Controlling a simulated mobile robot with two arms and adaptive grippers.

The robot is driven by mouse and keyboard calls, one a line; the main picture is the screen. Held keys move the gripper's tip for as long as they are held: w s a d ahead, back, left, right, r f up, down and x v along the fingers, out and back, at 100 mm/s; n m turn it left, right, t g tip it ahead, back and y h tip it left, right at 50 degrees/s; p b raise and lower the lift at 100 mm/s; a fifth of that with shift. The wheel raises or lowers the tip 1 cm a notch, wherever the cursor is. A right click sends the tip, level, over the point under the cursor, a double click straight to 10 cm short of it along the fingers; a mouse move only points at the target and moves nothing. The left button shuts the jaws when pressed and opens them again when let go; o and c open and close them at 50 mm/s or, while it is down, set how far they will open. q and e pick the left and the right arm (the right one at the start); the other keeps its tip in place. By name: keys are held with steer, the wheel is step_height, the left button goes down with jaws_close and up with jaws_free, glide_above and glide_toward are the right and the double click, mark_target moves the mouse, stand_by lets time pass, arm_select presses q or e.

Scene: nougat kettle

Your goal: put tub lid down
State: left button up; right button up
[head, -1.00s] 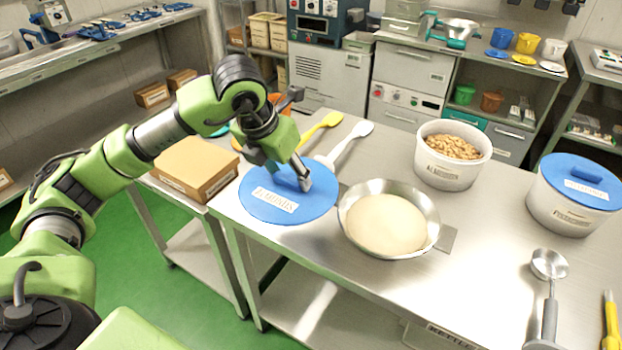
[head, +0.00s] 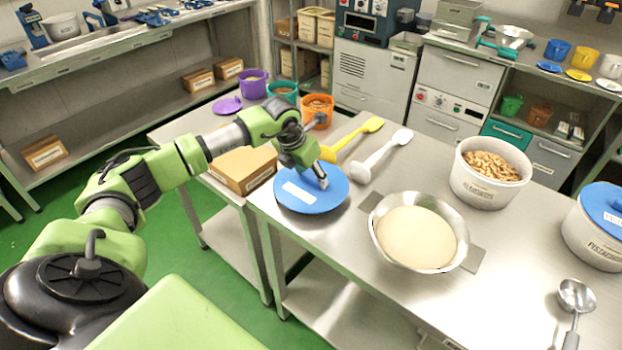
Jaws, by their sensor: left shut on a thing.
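The blue tub lid (head: 312,198), round with a white label, is at the left end of the steel table. It looks level and at or just above the tabletop; I cannot tell whether it touches. My left gripper (head: 322,181) is over the lid, shut on its raised handle, which the fingers mostly hide. The open white tub of almonds (head: 490,192) stands at the back right of the same table, uncovered. My right gripper is not in view.
A steel bowl of pale mix (head: 372,225) stands close right of the lid. White (head: 361,173) and yellow (head: 352,137) spatulas lie behind it. A cardboard box (head: 240,171) is to the left. A blue-lidded tub (head: 590,240) and a steel scoop (head: 577,297) are at the right.

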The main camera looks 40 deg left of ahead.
arm_select(q)
step_height(320, 180, down, 2)
steer(key=shift+f, duration=0.1)
steer(key=o, duration=1.1)
steer(key=shift+f, duration=0.1)
steer(key=shift+o, duration=0.2)
steer(key=shift+r, duration=0.2)
steer(key=shift+s+r, duration=0.15)
steer(key=shift+r, duration=0.15)
steer(key=b+v, duration=0.2)
steer(key=v, duration=0.9)
